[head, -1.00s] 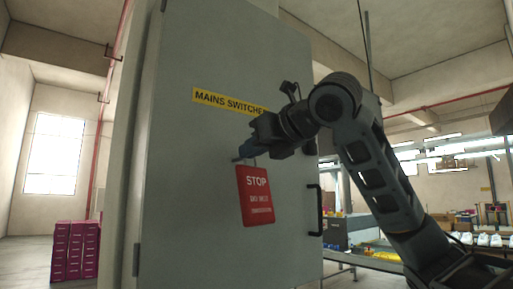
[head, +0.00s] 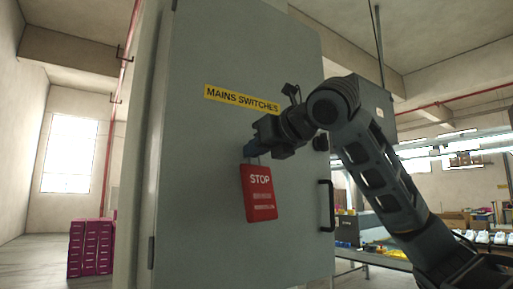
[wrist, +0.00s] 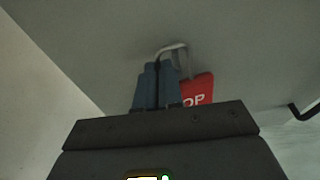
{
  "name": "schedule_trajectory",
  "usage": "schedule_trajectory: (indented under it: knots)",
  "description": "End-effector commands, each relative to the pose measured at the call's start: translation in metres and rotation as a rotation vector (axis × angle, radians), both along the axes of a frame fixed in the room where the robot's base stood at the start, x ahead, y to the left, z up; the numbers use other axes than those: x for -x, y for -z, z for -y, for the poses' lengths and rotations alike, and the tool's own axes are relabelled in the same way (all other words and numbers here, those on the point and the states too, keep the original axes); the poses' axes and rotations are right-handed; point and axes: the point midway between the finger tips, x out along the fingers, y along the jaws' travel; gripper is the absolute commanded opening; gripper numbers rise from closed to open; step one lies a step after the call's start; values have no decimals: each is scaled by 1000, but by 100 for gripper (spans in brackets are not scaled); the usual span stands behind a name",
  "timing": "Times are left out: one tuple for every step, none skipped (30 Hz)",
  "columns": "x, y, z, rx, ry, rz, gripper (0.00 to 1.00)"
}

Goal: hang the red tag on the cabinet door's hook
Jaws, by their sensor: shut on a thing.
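The red tag (head: 259,197), with white "STOP" lettering, hangs by its pale loop below my gripper (head: 249,150), in front of the cabinet door (head: 200,190). It hangs slightly tilted. In the wrist view, the blue fingers (wrist: 157,88) of my gripper are close together and shut on the loop (wrist: 173,47), which arches over their tips. Part of the tag (wrist: 197,90) shows to the right of the fingers, its lower part cut off by my gripper's body. I cannot clearly make out the hook; the fingers and loop cover that spot.
A yellow "MAINS SWITCHES" label (head: 241,99) is on the door above my gripper. A black handle (head: 326,206) stands out at the door's right edge. Magenta boxes (head: 90,247) stand at the far left.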

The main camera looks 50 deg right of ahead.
Motion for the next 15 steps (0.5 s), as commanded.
schedule_trajectory:
  knots:
    - [-4,13,5,-16,10,-30,0]
    - [-4,13,5,-16,10,-30,0]
    - [-4,13,5,-16,10,-30,0]
    - [-4,13,5,-17,9,-30,0]
    - [-4,13,5,-18,10,-30,0]
    - [-4,13,5,-18,10,-30,0]
    - [-4,13,5,-18,10,-31,0]
    - [-4,13,5,-18,10,-31,0]
    - [-4,13,5,-18,10,-31,0]
    - [-4,14,5,-18,10,-31,0]
    - [-4,14,5,-18,10,-31,0]
    - [-4,14,5,-18,9,-31,0]
    - [-4,14,5,-18,9,-31,8]
    - [-4,14,5,-18,9,-31,11]
    - [-4,14,5,-18,9,-31,15]
